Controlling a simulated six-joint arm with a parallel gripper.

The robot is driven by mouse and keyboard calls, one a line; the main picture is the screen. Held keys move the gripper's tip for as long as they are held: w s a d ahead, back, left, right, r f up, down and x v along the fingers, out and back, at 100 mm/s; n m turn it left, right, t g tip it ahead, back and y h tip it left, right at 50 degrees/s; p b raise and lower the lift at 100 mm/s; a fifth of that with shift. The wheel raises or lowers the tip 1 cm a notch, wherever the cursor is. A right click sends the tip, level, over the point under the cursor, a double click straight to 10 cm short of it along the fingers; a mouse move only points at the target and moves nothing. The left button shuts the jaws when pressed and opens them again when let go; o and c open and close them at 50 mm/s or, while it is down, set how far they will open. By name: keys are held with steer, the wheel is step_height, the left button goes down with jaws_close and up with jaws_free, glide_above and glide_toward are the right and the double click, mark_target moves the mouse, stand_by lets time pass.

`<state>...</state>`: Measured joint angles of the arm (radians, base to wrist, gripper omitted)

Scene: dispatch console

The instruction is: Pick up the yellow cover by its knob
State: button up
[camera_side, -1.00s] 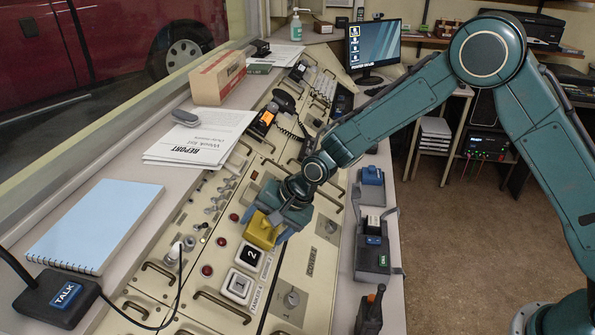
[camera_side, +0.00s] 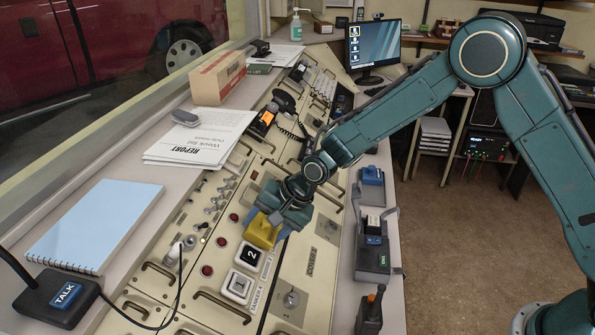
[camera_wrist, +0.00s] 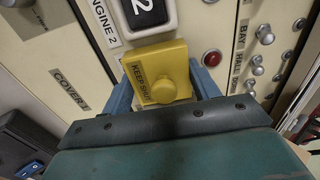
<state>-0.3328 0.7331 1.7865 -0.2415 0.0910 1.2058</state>
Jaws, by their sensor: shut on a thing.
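The yellow cover (camera_side: 262,232) sits on the sloped console panel, just beyond the square button marked 2 (camera_side: 249,255). In the wrist view the cover (camera_wrist: 178,58) bears a "KEEP SHUT" label and has a round yellow knob (camera_wrist: 163,91) facing my gripper. Whether the cover is clear of the panel, I cannot tell.
Red lamps (camera_wrist: 212,57) and metal toggle knobs stand beside the cover. Pull handles (camera_side: 221,305) stick up from the panel. A grey unit (camera_side: 373,248) stands along the right edge of the console.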

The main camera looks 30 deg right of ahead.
step_height(320, 180, up, 20)
stand_by(0.7)
stand_by(0.5)
